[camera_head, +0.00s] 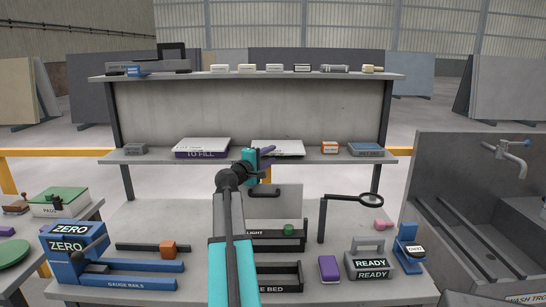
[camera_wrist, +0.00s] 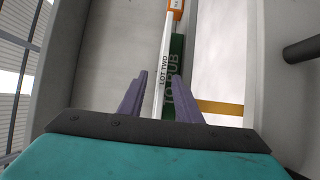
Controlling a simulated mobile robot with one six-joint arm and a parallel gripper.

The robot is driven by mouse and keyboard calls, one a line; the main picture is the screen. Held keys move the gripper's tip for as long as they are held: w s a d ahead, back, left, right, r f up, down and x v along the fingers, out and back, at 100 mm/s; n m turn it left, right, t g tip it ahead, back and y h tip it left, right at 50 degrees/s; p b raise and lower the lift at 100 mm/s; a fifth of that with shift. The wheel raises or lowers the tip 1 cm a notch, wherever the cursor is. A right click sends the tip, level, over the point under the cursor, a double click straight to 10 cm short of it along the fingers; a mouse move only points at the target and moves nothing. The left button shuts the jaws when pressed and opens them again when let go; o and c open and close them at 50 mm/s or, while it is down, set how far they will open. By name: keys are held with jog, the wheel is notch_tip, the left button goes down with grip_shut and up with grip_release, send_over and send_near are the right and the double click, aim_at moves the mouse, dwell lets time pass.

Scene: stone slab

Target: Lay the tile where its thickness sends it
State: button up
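A pale flat slab (camera_head: 278,148) lies on the right part of the middle shelf. In the wrist view its edge (camera_wrist: 163,68) reads "LOT TWO", directly above a green strip marked "TO RUB" (camera_wrist: 176,88). A similar pale slab (camera_head: 203,144) lies to the left above a purple "TO FILL" strip (camera_head: 201,154). My gripper (camera_head: 266,157) is at the right slab's left front. In the wrist view, my purple fingers (camera_wrist: 160,76) are apart, one on each side of the slab edge, with a visible gap beside it. The left slab is out of the wrist view.
An orange box (camera_head: 330,147) and a blue-grey box (camera_head: 366,149) stand farther right on the shelf. Below are blue gauge rails (camera_head: 130,274), a "LIGHT" tray (camera_head: 275,241), a "BED" tray (camera_head: 282,287), a magnifier (camera_head: 370,200) and a "READY" block (camera_head: 370,267). A sink (camera_head: 480,190) stands right.

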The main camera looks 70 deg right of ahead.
jog(key=a, duration=0.3)
jog(key=w+a+b, duration=0.1)
jog(key=a, duration=0.2)
jog(key=a+b, duration=0.1)
jog(key=a, duration=0.3)
jog(key=shift+w, duration=0.35)
dwell(0.3)
